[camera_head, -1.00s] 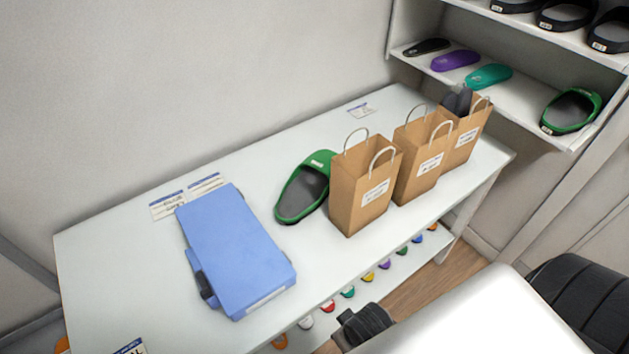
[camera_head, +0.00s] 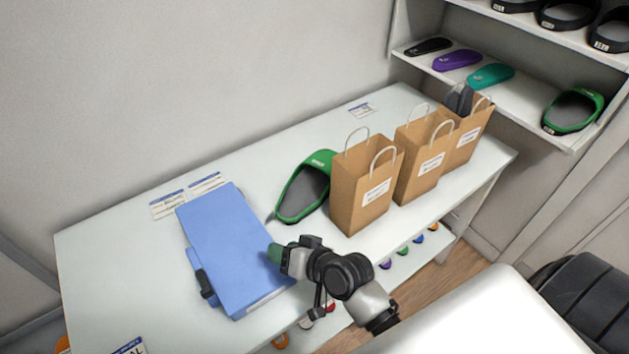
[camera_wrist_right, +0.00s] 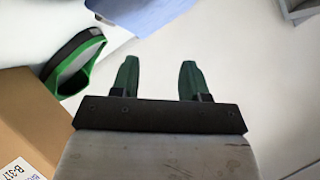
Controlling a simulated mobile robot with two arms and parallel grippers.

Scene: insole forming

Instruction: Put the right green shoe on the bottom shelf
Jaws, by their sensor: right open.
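A green shoe, an open slide with a dark insole (camera_head: 304,193), lies on the white table between the blue box and the nearest paper bag. Part of it also shows at the left of the right wrist view (camera_wrist_right: 75,60). Another green shoe (camera_head: 573,111) sits at the right end of the lower visible rack shelf (camera_head: 520,96). My right gripper (camera_head: 274,253) is over the table's front part, beside the blue box and apart from the table shoe. Its green fingers (camera_wrist_right: 157,75) are spread with nothing between them. My left gripper is out of view.
Several paper bags (camera_head: 361,197) stand right of the table shoe. A blue box (camera_head: 232,250) lies on its left. The rack shelf also holds black, purple and teal insoles (camera_head: 491,76); black shoes (camera_head: 567,14) sit above. Small coloured items (camera_head: 402,251) line a shelf under the table.

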